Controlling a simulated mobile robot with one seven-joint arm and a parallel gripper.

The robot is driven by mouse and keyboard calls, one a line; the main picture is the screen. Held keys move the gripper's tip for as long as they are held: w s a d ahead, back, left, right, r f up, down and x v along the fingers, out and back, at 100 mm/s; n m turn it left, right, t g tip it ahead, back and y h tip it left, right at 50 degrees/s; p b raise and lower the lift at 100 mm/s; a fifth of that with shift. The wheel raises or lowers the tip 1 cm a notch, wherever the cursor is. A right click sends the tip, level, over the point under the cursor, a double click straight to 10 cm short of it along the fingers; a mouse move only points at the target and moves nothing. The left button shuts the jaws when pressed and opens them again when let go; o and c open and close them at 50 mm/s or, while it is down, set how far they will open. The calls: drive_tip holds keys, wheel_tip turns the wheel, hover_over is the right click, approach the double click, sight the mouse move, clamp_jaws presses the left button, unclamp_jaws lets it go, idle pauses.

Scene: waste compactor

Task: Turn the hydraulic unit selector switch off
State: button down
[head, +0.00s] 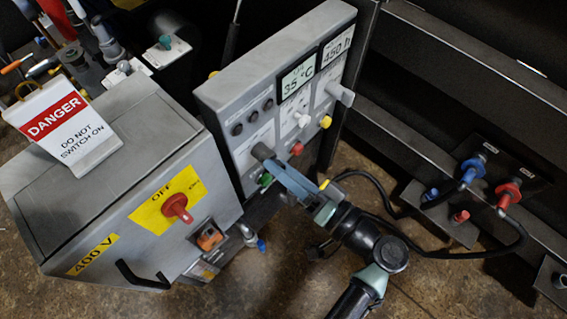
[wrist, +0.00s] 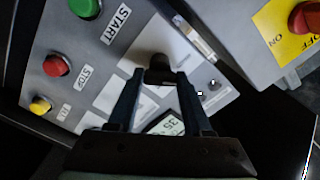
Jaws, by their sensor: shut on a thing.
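A grey control panel (head: 226,107) stands upright in the middle of the head view. A dark selector knob (head: 261,151) sticks out of its lower part, and my gripper (head: 272,163) is shut on it. In the wrist view my gripper (wrist: 160,78) has one finger on each side of the black knob (wrist: 158,64). The fingers hide part of the knob, and I cannot tell which position it points to. Next to it on the panel are a green START button (wrist: 86,8), a red STOP button (wrist: 56,65) and a yellow button (wrist: 40,105).
A grey 400 V cabinet (head: 110,225) with a red OFF/ON rotary switch (head: 177,208) stands left of the panel. A DANGER sign (head: 68,125) is on its top. Black hoses with blue and red couplings (head: 508,194) are at the right, near my arm.

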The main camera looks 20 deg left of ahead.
drive_tip(key=shift+m+p, duration=2.6)
drive_tip(key=shift+m, duration=0.9)
drive_tip(key=shift+c, duration=1.6)
unclamp_jaws()
drive_tip(key=v, duration=1.3)
drive_tip(key=shift+w, duration=0.1)
